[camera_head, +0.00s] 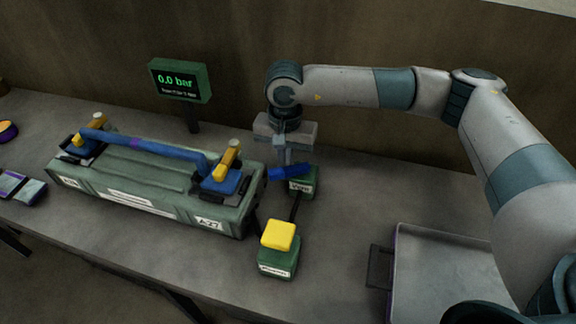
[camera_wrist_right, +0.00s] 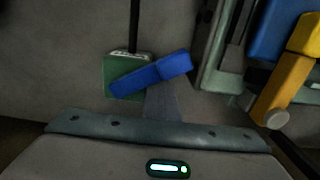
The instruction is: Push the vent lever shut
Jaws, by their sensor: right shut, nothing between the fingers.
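The vent lever is a blue bar (camera_head: 289,172) on top of a small green box (camera_head: 303,187) with a white label, just right of the long green case. The blue vent lever also shows in the right wrist view (camera_wrist_right: 150,74), lying slantwise across the green box (camera_wrist_right: 118,72) and reaching past its edge toward the case. My right gripper (camera_head: 283,160) is shut and empty, pointing down at the lever. Its fingers (camera_wrist_right: 163,104) are right beside the lever; I cannot tell whether they touch it. My left gripper is not in view.
The long green case (camera_head: 150,190) carries a blue bar and yellow-handled clamps. A yellow-topped green box (camera_head: 278,245) stands in front, joined by a dark line to the vent box. A display (camera_head: 180,80) reads 0.0 bar. A grey tray (camera_head: 440,270) lies at the right.

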